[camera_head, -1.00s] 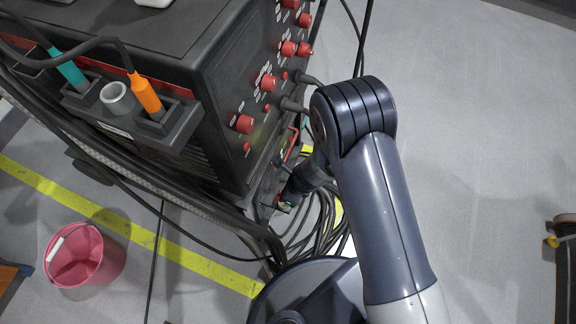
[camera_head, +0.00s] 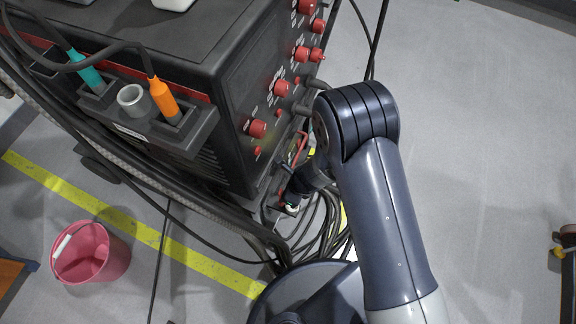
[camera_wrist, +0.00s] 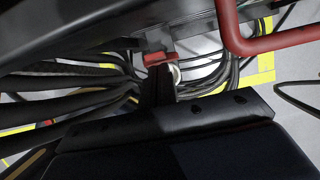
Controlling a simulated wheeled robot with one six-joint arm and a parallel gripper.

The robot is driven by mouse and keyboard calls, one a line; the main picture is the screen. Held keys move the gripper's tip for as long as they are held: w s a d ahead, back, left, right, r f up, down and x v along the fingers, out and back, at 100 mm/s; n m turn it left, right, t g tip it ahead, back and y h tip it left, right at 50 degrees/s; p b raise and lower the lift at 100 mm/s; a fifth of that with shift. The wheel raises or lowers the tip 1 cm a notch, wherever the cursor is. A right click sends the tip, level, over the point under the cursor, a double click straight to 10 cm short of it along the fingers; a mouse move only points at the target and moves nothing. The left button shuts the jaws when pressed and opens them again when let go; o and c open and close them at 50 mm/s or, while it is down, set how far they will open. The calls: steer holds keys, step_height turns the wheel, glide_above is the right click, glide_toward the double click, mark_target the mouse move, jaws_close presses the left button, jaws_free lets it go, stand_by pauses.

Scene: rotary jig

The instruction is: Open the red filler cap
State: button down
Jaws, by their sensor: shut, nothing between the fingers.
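A small red part (camera_wrist: 158,59), which looks like the red filler cap, shows in the wrist view just beyond my fingertips, under a dark frame bar. My gripper (camera_wrist: 158,88) is shut and empty, pointing at it. The fingers overlap its lower edge in the picture; I cannot tell whether they touch it. A pale round thing (camera_wrist: 174,74) sits just right of the fingertips. In the head view my gripper (camera_head: 291,201) is low beside the dark machine's (camera_head: 225,60) lower corner, and the cap cannot be made out clearly there.
A red bent bar (camera_wrist: 250,45) is at the upper right of the wrist view. Thick black cables (camera_wrist: 60,85) lie to the left, with more coiled on the floor. A pink bucket (camera_head: 92,252) stands at the lower left. The floor at right is mostly clear.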

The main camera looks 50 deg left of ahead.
steer(key=shift+r, duration=0.15)
steer(key=shift+r+p, duration=0.7)
steer(key=shift+r, duration=0.05)
